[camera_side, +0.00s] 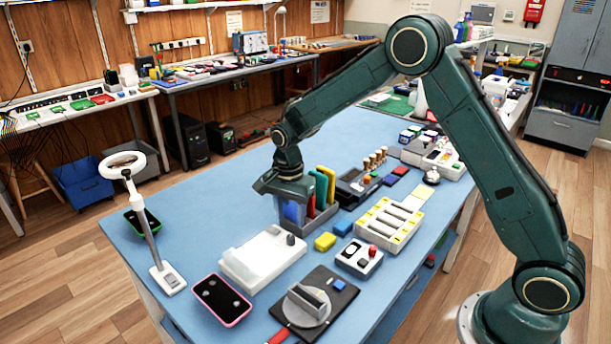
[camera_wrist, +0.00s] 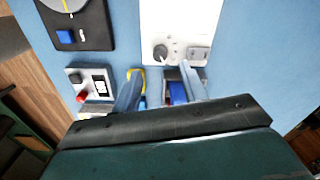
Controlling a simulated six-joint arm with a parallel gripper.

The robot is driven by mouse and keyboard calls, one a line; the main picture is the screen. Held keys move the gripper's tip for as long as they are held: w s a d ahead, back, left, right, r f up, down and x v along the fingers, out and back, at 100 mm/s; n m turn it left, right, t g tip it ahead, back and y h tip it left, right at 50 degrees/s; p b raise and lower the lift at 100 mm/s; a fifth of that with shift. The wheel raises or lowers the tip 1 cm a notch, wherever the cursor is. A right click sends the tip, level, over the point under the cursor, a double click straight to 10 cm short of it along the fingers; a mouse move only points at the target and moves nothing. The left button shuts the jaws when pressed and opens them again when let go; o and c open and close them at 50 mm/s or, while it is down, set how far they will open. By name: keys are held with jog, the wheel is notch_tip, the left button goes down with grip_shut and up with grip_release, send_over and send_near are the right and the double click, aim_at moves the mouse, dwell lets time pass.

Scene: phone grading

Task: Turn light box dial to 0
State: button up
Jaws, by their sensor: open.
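The white light box (camera_side: 258,262) lies flat on the blue table, left of my gripper in the side view. Its dark round dial (camera_side: 290,239) stands on the end nearest my gripper. In the wrist view, the light box (camera_wrist: 180,20) is at the top and the dial (camera_wrist: 160,52) sits just beyond my fingertips. I cannot read the dial's setting. My gripper (camera_wrist: 161,70) is open, with one finger on each side below the dial and apart from it. In the side view, my gripper (camera_side: 291,214) points down in front of the rack's coloured slabs.
A rack with upright red, teal and yellow slabs (camera_side: 325,186) stands close behind my gripper. A yellow block (camera_side: 325,241), a blue block (camera_side: 343,228) and a small white box with a red button (camera_side: 359,258) are near. A pink-edged phone (camera_side: 222,299) lies front left.

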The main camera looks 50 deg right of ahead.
aim_at(291, 236)
jog(key=shift+f, duration=3.15)
grip_shut()
